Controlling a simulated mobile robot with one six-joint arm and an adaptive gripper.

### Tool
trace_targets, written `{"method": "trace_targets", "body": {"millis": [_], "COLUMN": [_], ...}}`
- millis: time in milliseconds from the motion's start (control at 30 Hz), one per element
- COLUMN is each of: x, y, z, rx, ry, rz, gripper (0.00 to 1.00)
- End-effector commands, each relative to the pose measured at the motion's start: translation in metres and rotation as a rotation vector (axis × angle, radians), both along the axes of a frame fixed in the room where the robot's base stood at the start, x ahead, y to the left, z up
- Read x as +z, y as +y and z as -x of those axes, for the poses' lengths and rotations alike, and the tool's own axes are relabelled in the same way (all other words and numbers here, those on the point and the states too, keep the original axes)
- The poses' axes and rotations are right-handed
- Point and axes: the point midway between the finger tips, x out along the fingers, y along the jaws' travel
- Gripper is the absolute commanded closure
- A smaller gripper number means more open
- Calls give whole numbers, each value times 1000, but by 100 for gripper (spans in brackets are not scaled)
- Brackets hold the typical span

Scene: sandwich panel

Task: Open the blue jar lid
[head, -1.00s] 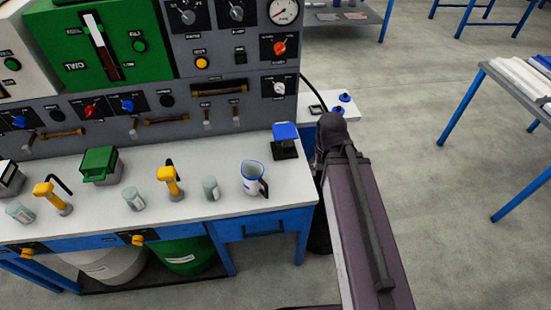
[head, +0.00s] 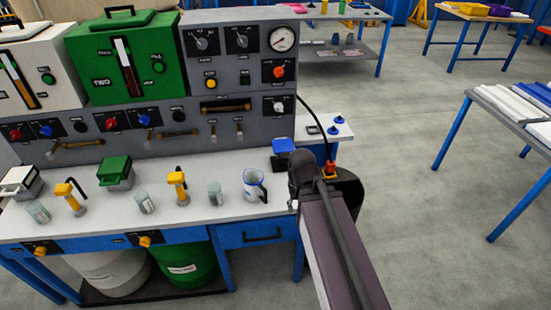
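A small dark container with a blue lid (head: 284,145) stands at the right end of the white bench top in the head view. Its lid looks closed, and my arm partly covers the container's right side. My arm reaches up from the bottom right, with its dark joint just right of and in front of the container. I cannot make out any gripper fingers; they are out of sight or hidden behind the arm. I cannot tell how far the gripper is from the lid.
A white and blue jug (head: 254,186), glass beakers (head: 214,193), yellow-handled devices (head: 178,186) and a green-lidded box (head: 115,172) line the bench (head: 190,212). A grey control panel (head: 230,100) rises behind. Open floor lies right, before a table (head: 513,118) with white sheets.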

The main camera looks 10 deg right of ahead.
Motion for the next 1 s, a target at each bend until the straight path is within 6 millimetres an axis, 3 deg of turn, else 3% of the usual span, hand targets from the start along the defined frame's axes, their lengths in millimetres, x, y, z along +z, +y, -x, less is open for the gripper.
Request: {"method": "trace_targets", "body": {"millis": [333,467,567,1000], "x": [-2,-10,-20,-70], "y": [0,3,-8,9], "z": [-1,-6,-14,-86], "rx": [-2,-11,-32,-186], "ry": [-2,-12,-28,-197], "rz": [-8,-43,-99,-577], "gripper": [49,49,49,49]}}
